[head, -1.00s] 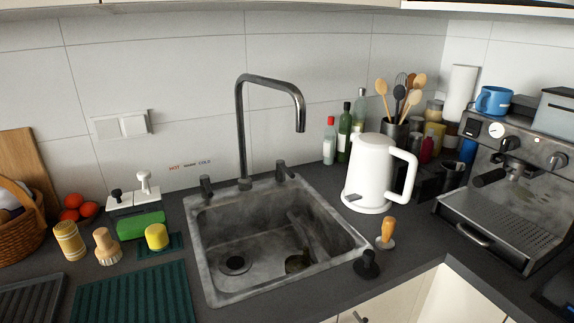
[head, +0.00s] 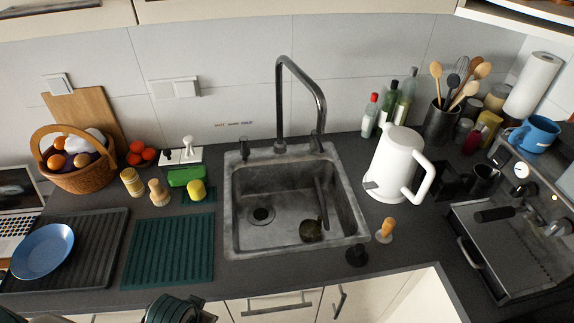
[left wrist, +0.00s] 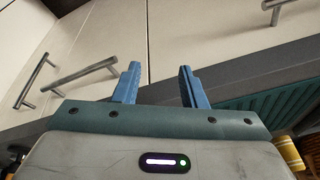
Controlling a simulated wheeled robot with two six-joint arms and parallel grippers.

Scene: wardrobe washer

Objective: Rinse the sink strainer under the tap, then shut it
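The grey stone sink (head: 232,235) has a tall dark tap (head: 318,97) curving over it, and no water shows under its spout. A small dark, brownish round thing (head: 311,231) lies on the sink floor at right, possibly the strainer. My left gripper (left wrist: 158,76) is open and empty in the left wrist view, facing the cabinet fronts below the counter. My right gripper is not in view.
A white kettle (head: 392,165) stands right of the sink, with a wooden-handled brush (head: 386,230) and a black knob-like thing (head: 356,255) near the front edge. Left are a green ribbed mat (head: 168,252), brushes, a blue plate (head: 43,250) and a fruit basket (head: 82,178).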

